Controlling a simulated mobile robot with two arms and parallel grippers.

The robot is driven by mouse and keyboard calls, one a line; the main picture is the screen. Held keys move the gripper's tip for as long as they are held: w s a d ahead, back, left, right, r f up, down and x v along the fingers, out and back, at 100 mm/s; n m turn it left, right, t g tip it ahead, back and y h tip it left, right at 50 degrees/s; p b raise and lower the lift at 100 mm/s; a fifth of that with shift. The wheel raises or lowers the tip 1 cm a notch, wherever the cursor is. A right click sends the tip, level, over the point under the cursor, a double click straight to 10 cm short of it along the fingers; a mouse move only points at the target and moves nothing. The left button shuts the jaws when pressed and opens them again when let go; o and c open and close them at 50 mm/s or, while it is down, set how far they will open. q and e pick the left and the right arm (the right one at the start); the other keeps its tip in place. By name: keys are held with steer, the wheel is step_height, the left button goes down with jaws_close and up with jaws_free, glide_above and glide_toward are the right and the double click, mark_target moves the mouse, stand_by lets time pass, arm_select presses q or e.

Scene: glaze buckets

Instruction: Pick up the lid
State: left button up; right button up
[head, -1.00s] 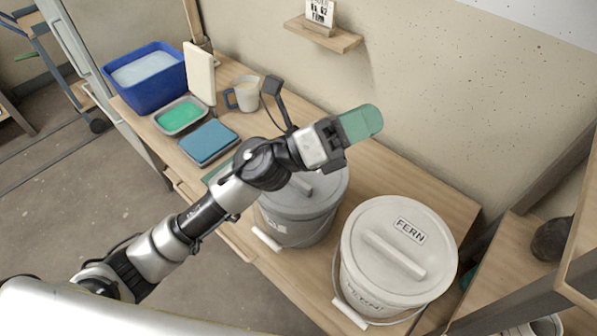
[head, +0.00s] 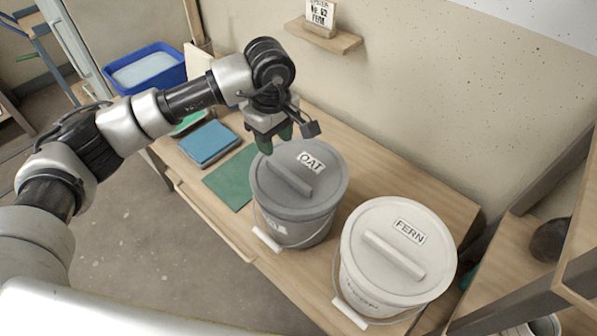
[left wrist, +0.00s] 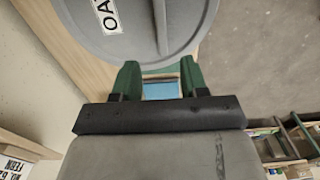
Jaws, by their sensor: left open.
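The grey bucket (head: 292,229) wears a grey lid (head: 329,185) labelled OAT, with a raised bar handle (head: 286,176) across it. The white bucket (head: 375,290) to its right wears a white lid (head: 425,240) labelled FERN, also with a bar handle (head: 394,255). Both lids sit on their buckets. My left gripper (head: 275,138) is open and empty, green fingers pointing down, near the far-left rim of the OAT lid. In the left wrist view the OAT lid (left wrist: 135,35) and its bar (left wrist: 160,25) lie beyond the open fingers (left wrist: 160,78). My right gripper is not seen.
A card reading FERN (head: 320,14) stands on a small wall shelf (head: 325,38). The wooden table (head: 420,187) also holds a blue tub (head: 146,73), a blue sponge-like block (head: 209,142) and a green mat (head: 232,180). The wall rises behind the buckets.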

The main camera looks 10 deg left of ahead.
mark_target(275, 163)
arm_select(q)
step_height(275, 163, down, 2)
steer(key=shift+f, duration=0.1)
steer(key=shift+f+p, duration=0.4)
steer(key=shift+f, duration=0.2)
steer(key=f, duration=0.1)
steer(key=f+p, duration=0.1)
steer(key=f, duration=0.1)
steer(key=shift+s+a+f, duration=0.1)
steer(key=shift+a+f, duration=0.1)
steer(key=shift+f, duration=0.45)
steer(key=shift+c, duration=0.2)
jaws_close()
